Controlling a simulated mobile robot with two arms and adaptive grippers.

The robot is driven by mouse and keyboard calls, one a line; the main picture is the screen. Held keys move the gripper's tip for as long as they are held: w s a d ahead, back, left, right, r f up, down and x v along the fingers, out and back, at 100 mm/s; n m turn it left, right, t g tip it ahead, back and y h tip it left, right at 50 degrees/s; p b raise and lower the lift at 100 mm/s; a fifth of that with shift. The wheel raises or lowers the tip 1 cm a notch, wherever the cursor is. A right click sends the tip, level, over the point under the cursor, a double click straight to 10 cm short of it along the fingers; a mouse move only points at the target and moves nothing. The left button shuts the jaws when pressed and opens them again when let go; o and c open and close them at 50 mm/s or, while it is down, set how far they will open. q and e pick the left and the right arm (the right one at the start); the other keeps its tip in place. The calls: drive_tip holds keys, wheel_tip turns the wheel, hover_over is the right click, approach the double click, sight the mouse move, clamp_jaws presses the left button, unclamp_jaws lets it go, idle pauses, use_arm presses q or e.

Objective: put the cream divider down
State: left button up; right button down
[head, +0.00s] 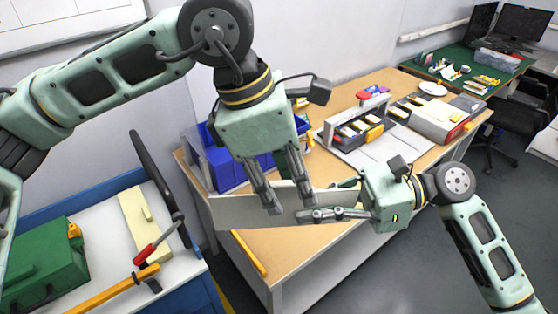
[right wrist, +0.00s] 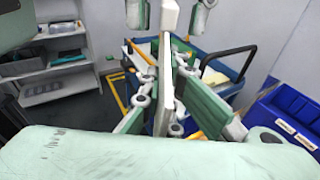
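The cream divider (head: 235,210) is a thin, pale flat panel held on edge above the near-left part of the wooden table. In the right wrist view its edge (right wrist: 170,17) runs between my right gripper's fingers. My right gripper (head: 302,215) is shut on it, with one finger across its near face. My left gripper (head: 291,209) reaches down from above at the panel. In the right wrist view its fingers stand apart on either side of the panel, with visible gaps. The panel's lower edge is clear of the tabletop or close to it; I cannot tell which.
Blue bins (head: 222,168) stand at the table's back left. A grey tray with cells (head: 358,130) and a red-and-grey device (head: 440,118) are farther back. A blue cart (head: 192,290) at left holds a green case (head: 45,262), a cream block (head: 138,228) and tools. The table's front is mostly clear.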

use_arm(q)
drive_tip(key=shift+d+f, duration=0.1)
drive_tip(key=shift+f, duration=0.2)
drive_tip(key=shift+c, duration=0.7)
clamp_jaws()
use_arm(e)
drive_tip(key=c, duration=1.9)
unclamp_jaws()
drive_tip(key=shift+o, duration=0.2)
